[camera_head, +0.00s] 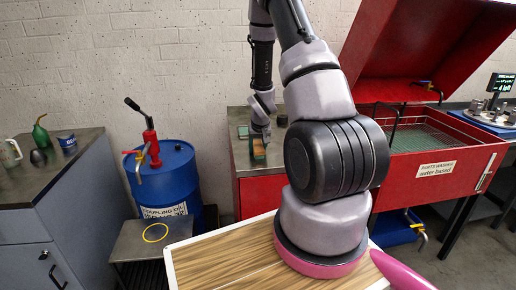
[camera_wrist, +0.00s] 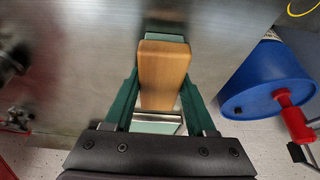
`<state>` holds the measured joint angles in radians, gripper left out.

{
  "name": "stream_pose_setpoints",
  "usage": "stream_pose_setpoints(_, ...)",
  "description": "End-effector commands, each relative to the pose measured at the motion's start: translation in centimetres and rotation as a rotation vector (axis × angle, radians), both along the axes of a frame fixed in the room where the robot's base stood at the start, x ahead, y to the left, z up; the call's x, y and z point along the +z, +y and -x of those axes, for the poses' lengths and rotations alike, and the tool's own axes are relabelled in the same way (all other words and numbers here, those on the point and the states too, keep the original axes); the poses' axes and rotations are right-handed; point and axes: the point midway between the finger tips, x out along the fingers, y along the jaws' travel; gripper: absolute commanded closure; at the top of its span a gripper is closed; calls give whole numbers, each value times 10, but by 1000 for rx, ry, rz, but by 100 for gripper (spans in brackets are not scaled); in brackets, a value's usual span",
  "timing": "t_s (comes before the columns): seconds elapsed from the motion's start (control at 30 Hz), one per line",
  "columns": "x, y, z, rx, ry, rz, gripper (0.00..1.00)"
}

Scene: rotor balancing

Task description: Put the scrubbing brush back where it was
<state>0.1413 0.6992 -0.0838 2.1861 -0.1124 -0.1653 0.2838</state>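The scrubbing brush (camera_wrist: 163,75), seen as a wooden block, lies between the green fingers of my gripper (camera_wrist: 161,88) in the wrist view. Both fingers meet its long sides, so my gripper looks shut on it. Its bristles are hidden. In the head view, the brush (camera_head: 259,148) shows under my gripper (camera_head: 260,138), near the front edge of the steel top. Pale green surface (camera_wrist: 155,126) shows below and above the brush in the wrist view. I cannot tell whether the brush touches what is under it.
The red parts washer (camera_head: 430,173) stands open to the right. A blue drum (camera_head: 165,180) with a red pump stands left of the steel top (camera_head: 262,168). A small stand (camera_head: 135,243) bears a yellow ring. A grey cabinet (camera_head: 60,185) with cans is at far left.

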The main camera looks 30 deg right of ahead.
Motion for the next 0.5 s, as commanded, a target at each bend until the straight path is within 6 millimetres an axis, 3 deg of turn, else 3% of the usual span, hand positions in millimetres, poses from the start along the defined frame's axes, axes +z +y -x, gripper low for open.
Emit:
stream_pose_setpoints(0.03,-8,1,5,0,18,-4,14)
stream_pose_setpoints(0.17,-1,2,5,1,19,-4,14)
stream_pose_setpoints(0.5,62,7,26,0,11,-3,14)
